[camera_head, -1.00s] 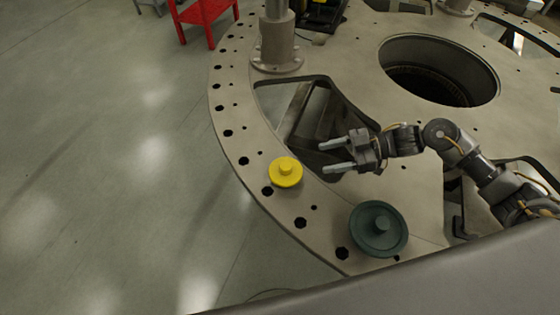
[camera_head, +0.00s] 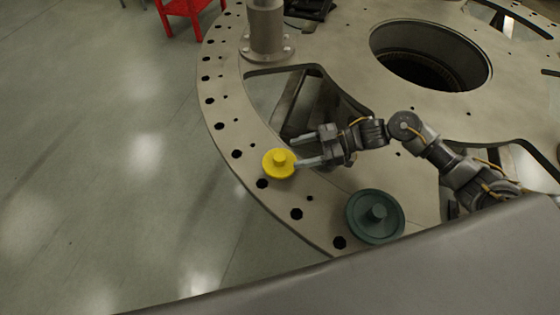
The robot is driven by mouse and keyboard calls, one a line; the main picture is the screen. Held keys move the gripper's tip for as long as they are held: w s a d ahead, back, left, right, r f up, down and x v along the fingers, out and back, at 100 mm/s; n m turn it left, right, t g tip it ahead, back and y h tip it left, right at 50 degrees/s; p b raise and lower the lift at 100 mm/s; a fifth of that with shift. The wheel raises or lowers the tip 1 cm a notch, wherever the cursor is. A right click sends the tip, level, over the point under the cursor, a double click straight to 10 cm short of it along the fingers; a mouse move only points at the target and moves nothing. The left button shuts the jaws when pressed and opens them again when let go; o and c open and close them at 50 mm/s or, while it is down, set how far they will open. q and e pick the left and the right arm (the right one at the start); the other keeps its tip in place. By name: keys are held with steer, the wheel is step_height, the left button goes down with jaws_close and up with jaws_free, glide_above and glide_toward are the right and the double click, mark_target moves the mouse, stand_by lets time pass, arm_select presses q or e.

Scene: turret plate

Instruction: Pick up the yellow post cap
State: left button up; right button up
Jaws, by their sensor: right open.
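The yellow post cap (camera_head: 279,162), a round disc with a raised knob, sits on the outer rim of the grey turret plate (camera_head: 318,221). My right gripper (camera_head: 295,152) comes in from the right and points left. Its fingers are spread apart with nothing between them. The nearer fingertip overlaps the right edge of the cap in the picture; I cannot tell whether it touches. The farther fingertip is beyond the cap's upper right. My left gripper is not in view.
A dark green disc with a knob (camera_head: 375,214) lies on the plate at the near right. A grey post (camera_head: 266,30) stands at the back. The plate has a cut-out behind the cap and bolt holes along its rim. A red stand (camera_head: 183,10) is on the floor.

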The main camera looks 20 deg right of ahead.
mark_target(288, 161)
steer(key=shift+a, duration=0.25)
steer(key=p+x, duration=0.2)
steer(key=x, duration=0.1)
steer(key=shift+a+f, duration=0.2)
steer(key=shift+a, duration=0.1)
steer(key=shift+w+a+f, duration=0.15)
steer(key=shift+a+f, duration=0.1)
steer(key=shift+a, duration=0.2)
steer(key=shift+d, duration=0.1)
steer(key=shift+c, duration=0.9)
steer(key=c, duration=1)
